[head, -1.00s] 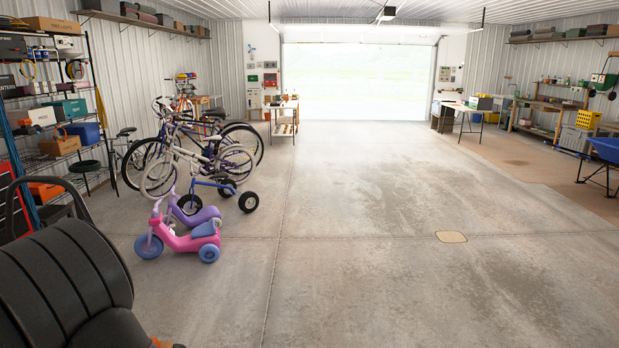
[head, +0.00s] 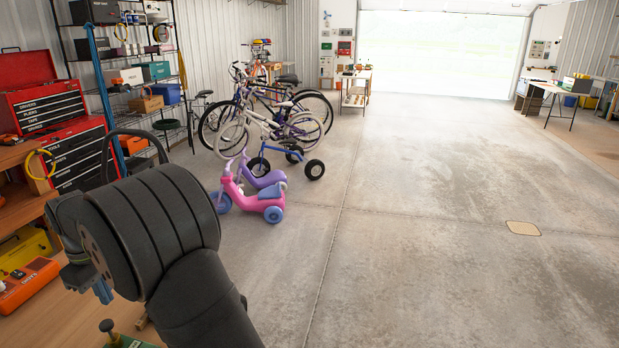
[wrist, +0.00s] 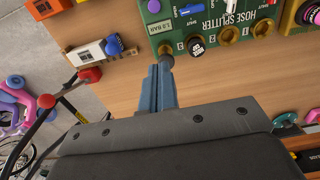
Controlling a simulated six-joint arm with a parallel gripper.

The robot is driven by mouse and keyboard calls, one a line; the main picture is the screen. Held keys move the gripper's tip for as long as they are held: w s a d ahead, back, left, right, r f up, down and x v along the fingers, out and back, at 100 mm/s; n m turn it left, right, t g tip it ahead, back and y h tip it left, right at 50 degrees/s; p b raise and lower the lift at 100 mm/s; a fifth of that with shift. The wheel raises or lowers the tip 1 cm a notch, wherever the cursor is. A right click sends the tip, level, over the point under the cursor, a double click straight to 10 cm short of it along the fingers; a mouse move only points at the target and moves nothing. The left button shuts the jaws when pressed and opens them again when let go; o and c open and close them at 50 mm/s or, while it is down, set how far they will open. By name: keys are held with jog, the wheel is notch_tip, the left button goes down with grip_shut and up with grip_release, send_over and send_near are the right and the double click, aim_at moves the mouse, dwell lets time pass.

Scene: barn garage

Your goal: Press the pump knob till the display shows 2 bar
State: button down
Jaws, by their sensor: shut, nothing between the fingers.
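My gripper shows in the wrist view (wrist: 167,68), its blue fingers shut together with nothing between them. In the head view, the gripper (head: 104,291) hangs over the bench at lower left. A small pale display (wrist: 160,27) above that knob reads about 1.8 BAR, though the first digit is hard to read. A knob on a green unit (head: 107,326) shows at the bottom of the head view.
The wooden bench (head: 75,312) holds an orange case (head: 26,285). A red tool chest (head: 42,98) stands behind. The floor at right is open.

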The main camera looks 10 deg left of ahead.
jog(key=r+m+t+y, duration=0.1)
jog(key=m+t+y, duration=0.1)
jog(key=m+t, duration=0.6)
send_over(103, 327)
jog(key=shift+n+t, duration=0.5)
jog(key=shift+n, duration=0.2)
jog(key=shift+f, duration=0.1)
jog(key=shift+f, duration=4.35)
jog(key=shift+f, duration=0.35)
